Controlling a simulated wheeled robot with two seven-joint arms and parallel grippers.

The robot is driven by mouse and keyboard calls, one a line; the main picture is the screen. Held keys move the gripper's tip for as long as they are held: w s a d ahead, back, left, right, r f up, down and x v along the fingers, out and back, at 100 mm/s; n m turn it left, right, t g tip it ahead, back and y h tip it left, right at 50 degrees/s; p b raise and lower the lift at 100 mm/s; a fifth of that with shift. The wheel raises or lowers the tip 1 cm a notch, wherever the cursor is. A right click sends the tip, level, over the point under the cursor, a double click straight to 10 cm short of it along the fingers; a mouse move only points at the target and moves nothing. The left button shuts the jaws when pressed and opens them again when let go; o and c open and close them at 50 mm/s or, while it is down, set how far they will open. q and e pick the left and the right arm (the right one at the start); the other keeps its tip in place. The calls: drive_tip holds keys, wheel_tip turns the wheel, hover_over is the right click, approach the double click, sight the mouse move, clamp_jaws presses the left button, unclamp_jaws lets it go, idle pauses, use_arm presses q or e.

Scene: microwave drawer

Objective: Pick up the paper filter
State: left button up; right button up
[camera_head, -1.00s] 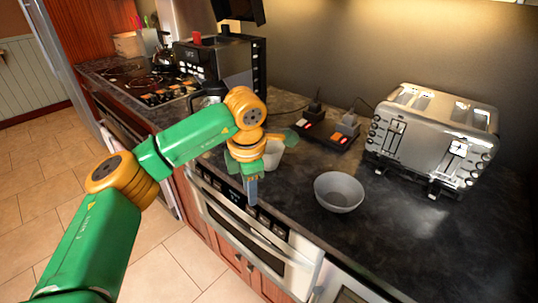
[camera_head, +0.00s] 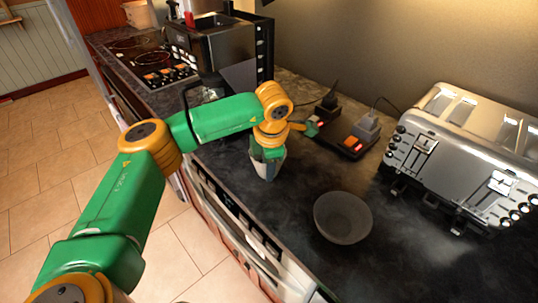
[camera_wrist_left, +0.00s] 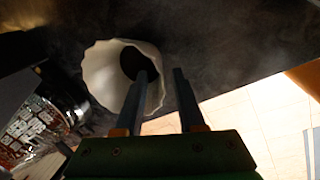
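The paper filter (camera_head: 260,166) is a pale fluted cup on the dark counter, partly hidden behind my left gripper (camera_head: 268,154) in the head view. In the left wrist view the filter (camera_wrist_left: 104,75) shows its wide round mouth and dark inside. My left gripper (camera_wrist_left: 160,73) has its two fingers apart. One finger overlaps the filter's mouth and the other is outside its right rim, so the near wall appears to lie between them. I cannot tell whether either finger touches it. My right gripper is not in view.
A grey bowl (camera_head: 343,218) stands right of the filter. A silver toaster (camera_head: 462,160) is farther right. A power strip with plugs (camera_head: 345,138) lies behind. A glass coffee pot (camera_wrist_left: 38,125) is close to the filter in the wrist view. The counter's front edge is near.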

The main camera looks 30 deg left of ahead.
use_arm(q)
drive_tip(key=shift+x, duration=1.1)
drive_tip(key=shift+w+f, duration=0.15)
drive_tip(key=shift+f, duration=0.05)
clamp_jaws()
drive_tip(key=shift+r, duration=0.1)
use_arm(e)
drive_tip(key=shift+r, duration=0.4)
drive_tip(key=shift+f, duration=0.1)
use_arm(q)
drive_tip(key=shift+r+b, duration=0.25)
drive_tip(key=shift+b, duration=0.2)
drive_tip(key=r+b, duration=0.1)
drive_tip(key=r, duration=0.2)
drive_tip(key=shift+s+a+b, duration=0.2)
drive_tip(key=shift+s+b, duration=0.05)
drive_tip(key=shift+b, duration=0.15)
drive_tip(key=s+a+r, duration=0.6)
drive_tip(key=s+r, duration=0.3)
drive_tip(key=s, duration=0.3)
drive_tip(key=shift+r, duration=0.3)
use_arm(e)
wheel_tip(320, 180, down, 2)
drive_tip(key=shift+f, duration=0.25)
